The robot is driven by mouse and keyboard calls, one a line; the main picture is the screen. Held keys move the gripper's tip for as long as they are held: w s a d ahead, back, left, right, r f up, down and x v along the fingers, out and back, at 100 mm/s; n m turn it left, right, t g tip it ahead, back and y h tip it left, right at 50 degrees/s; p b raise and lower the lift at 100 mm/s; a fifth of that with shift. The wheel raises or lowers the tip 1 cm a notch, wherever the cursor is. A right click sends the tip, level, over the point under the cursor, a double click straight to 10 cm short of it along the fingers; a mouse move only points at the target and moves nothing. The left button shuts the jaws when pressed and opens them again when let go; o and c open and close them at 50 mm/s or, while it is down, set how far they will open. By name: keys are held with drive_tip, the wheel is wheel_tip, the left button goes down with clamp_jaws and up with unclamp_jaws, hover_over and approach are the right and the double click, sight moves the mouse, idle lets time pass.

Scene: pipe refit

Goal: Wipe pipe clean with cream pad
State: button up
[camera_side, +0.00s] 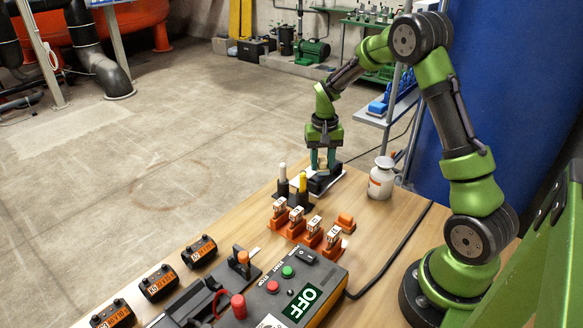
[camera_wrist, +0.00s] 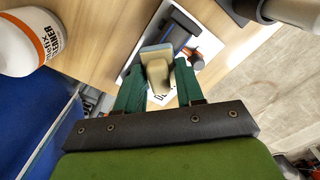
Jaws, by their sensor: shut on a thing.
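The cream pad (camera_wrist: 156,65) is between the two green fingers of my gripper (camera_wrist: 158,82) in the wrist view, and the fingers are shut on it. In the side view my gripper (camera_side: 323,166) points down at the far end of the wooden table, just over a dark block-like object (camera_side: 326,181) on a white sheet. The pad cannot be made out in the side view. In the wrist view a dark and grey long object (camera_wrist: 178,30) lies beyond the pad on the white sheet. I cannot tell surely whether it is the pipe, or whether the pad touches it.
A white cleaner bottle (camera_side: 381,180) stands right of my gripper. Black holders with white and yellow tops (camera_side: 302,184) stand at the left. Orange labelled blocks (camera_side: 296,222) and a control box reading OFF (camera_side: 290,290) are nearer. Bare wood (camera_side: 375,230) lies on the right.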

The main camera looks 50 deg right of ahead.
drive_tip(key=shift+d+r, duration=0.2)
drive_tip(key=shift+d, duration=0.05)
drive_tip(key=shift+r, duration=3.85)
